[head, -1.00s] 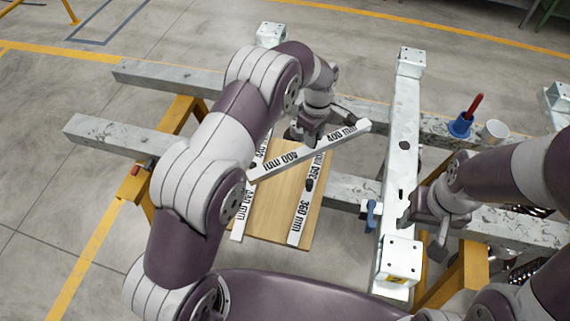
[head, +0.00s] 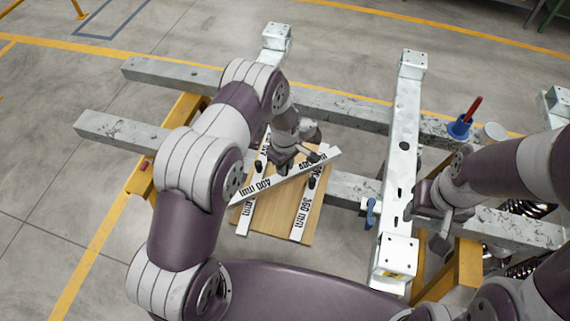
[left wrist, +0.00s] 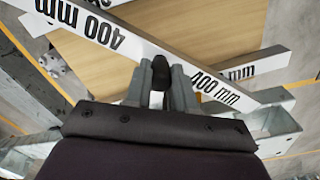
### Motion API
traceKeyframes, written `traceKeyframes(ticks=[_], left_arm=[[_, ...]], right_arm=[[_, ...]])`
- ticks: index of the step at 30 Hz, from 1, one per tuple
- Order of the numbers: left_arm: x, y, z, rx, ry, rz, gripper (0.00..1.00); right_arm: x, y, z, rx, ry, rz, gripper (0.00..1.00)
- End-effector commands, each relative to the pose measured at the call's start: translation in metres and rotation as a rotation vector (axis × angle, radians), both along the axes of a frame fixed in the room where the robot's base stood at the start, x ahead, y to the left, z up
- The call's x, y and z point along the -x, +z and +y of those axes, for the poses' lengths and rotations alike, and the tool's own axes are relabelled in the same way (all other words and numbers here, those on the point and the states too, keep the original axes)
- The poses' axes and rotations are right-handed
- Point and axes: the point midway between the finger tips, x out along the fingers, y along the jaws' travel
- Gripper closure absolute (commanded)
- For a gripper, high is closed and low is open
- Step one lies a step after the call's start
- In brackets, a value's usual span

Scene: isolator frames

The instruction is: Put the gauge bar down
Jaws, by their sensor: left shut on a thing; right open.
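The gauge bar (head: 262,186), white and marked 400 mm, lies slantwise across the wooden board (head: 272,222). My left gripper (head: 287,160) is shut on it near its middle. Two other white bars lie lengthwise on the board: a 360 mm bar (head: 300,222) at the right and a partly hidden one (head: 244,218) at the left. The held bar crosses over both; I cannot tell whether it touches them. My right gripper (head: 438,222) is open and empty beside the white crossbeam.
The white crossbeam (head: 402,120) stands right of the board, with a blue clamp (head: 370,212) on its side. Grey rails (head: 125,130) run beneath on yellow trestles (head: 140,180).

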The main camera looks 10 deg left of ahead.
Motion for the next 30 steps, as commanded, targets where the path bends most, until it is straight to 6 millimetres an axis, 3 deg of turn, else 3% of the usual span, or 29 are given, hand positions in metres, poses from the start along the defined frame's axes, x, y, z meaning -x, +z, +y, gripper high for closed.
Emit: traceKeyframes(ticks=[7,8,9,10,18,21,23,30], left_arm=[[-0.001,-0.008,0.0,0.0,0.0,-0.001,1.0],[0.0,-0.008,0.0,0.0,0.0,0.0,0.69],[0.0,-0.007,0.0,0.0,0.0,0.0,0.56],[0.0,-0.007,0.0,0.0,0.0,0.0,0.5],[0.0,-0.006,0.0,0.0,0.0,0.0,0.5],[0.0,0.006,0.0,0.0,0.0,0.0,0.5],[-0.001,0.009,0.0,0.001,0.0,-0.003,0.5],[-0.001,0.069,0.0,0.001,0.0,-0.005,0.5]], right_arm=[[0.0,-0.008,0.0,0.0,0.0,0.0,0.5],[0.0,-0.007,0.0,0.0,0.0,0.0,0.5],[0.0,-0.007,0.0,0.0,0.0,0.0,0.5],[0.0,-0.007,0.0,0.0,0.0,0.0,0.5],[0.0,-0.006,0.0,0.0,0.0,0.0,0.5],[0.0,0.005,0.0,0.0,0.0,0.0,0.5],[0.0,-0.001,0.0,0.0,0.0,-0.001,0.5],[0.0,-0.019,0.0,0.0,0.0,0.0,0.5]])
